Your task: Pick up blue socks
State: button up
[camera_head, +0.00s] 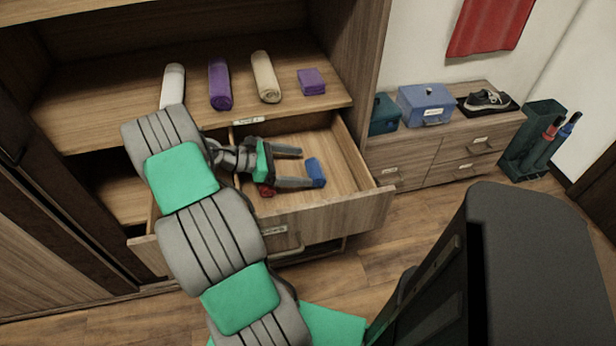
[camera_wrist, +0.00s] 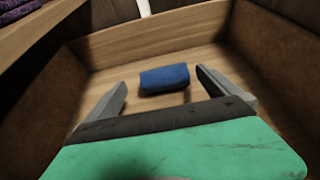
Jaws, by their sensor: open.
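The blue socks (camera_head: 316,172) are a small folded roll on the floor of the open drawer (camera_head: 345,158), right of its divider. In the head view my gripper (camera_head: 309,168) is inside the drawer, with its fingertips beside the socks. In the wrist view the blue socks (camera_wrist: 164,79) lie just ahead of my open gripper (camera_wrist: 161,78), roughly centred between its two fingers. Nothing is held. A red item (camera_head: 266,190), partly hidden by my gripper, lies in the drawer near the lower finger.
Rolled towels in white (camera_head: 173,86), purple (camera_head: 220,85) and cream (camera_head: 265,77), plus a folded purple cloth (camera_head: 311,81), lie on the shelf above. The drawer walls surround my gripper. A low cabinet (camera_head: 440,150) with boxes and a shoe stands at right.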

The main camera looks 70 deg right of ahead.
aim_at(311, 167)
jog(key=x, duration=0.6)
jog(key=shift+s, duration=0.35)
jog(key=c, duration=1.4)
